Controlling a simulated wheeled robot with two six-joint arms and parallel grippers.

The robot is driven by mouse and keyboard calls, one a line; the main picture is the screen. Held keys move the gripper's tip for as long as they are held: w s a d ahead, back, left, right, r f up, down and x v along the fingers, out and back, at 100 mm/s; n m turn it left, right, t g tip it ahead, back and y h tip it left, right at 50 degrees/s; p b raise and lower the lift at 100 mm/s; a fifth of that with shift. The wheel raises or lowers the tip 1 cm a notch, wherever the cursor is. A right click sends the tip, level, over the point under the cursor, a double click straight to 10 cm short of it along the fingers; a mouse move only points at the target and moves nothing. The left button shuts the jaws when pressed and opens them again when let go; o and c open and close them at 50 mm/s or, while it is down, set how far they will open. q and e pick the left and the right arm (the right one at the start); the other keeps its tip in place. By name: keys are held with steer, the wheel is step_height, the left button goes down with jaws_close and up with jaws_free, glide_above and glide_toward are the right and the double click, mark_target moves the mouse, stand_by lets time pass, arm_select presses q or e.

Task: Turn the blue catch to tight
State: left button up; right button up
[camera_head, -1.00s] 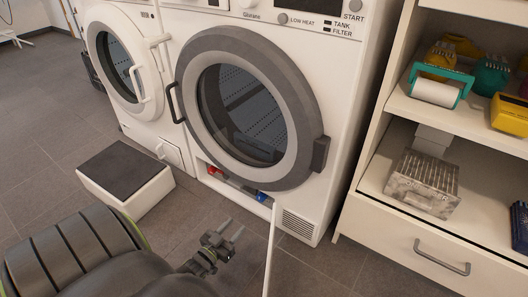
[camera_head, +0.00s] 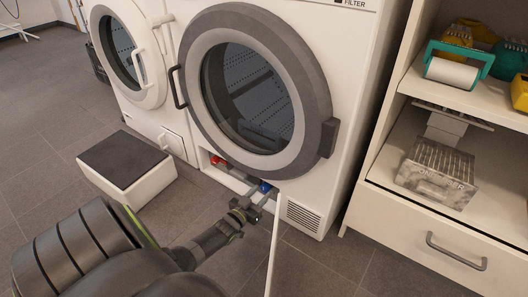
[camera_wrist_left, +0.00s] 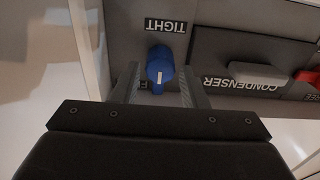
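The blue catch (camera_head: 265,187) is in the low opening under the right machine's round door. In the left wrist view the blue catch (camera_wrist_left: 160,66) has a white mark at its lower end, pointing away from the upside-down TIGHT label (camera_wrist_left: 167,27) above it. Another label below it is mostly hidden. My left gripper (camera_head: 258,196) reaches into the opening at the catch. In the wrist view my left gripper (camera_wrist_left: 163,80) is open, with one finger on each side of the catch and small gaps showing. My right gripper is not in view.
A red catch (camera_head: 217,160) sits left in the same opening; a grey CONDENSER handle (camera_wrist_left: 262,73) lies between. The opened white flap (camera_head: 273,245) stands close right of my left gripper. A dark-topped white box (camera_head: 125,165) is on the floor left. Shelves (camera_head: 440,200) stand right.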

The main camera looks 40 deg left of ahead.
mark_target(267, 184)
arm_select(q)
steer(key=shift+w+a+b, duration=0.2)
steer(key=shift+w+b, duration=0.25)
steer(key=shift+w, duration=0.95)
steer(key=c, duration=0.7)
